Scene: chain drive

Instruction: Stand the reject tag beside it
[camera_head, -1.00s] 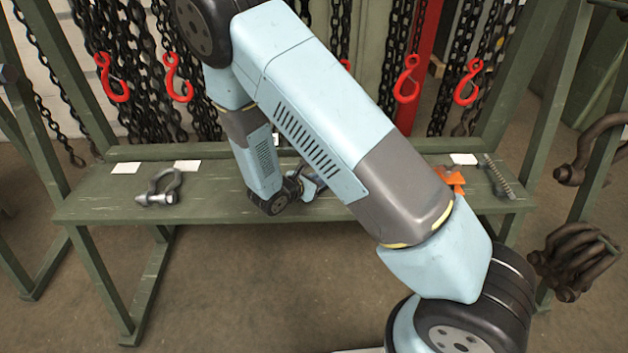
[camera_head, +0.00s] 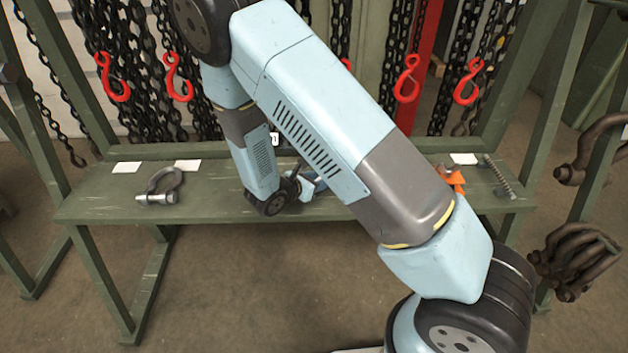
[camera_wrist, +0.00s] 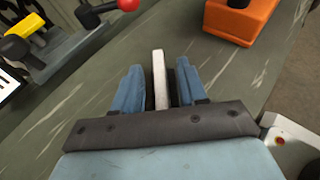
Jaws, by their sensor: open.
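My gripper (camera_wrist: 159,70) points at the green bench top in the wrist view, with its two blue fingers apart. A thin pale upright piece (camera_wrist: 160,82), seen nearly edge-on, stands between the fingers with a gap on either side. It may be the reject tag; its face is not visible. In the head view my gripper (camera_head: 308,186) is low over the middle of the bench, partly hidden by my arm. What the tag is meant to stand beside cannot be told for certain.
An orange block (camera_wrist: 240,18) with a black knob lies ahead right on the bench (camera_head: 215,205). A red-tipped handle (camera_wrist: 127,4) and yellow-topped part (camera_wrist: 22,32) are ahead left. A shackle (camera_head: 161,187) is at the bench's left, a threaded rod (camera_head: 498,177) at its right. Red hooks (camera_head: 407,80) hang behind.

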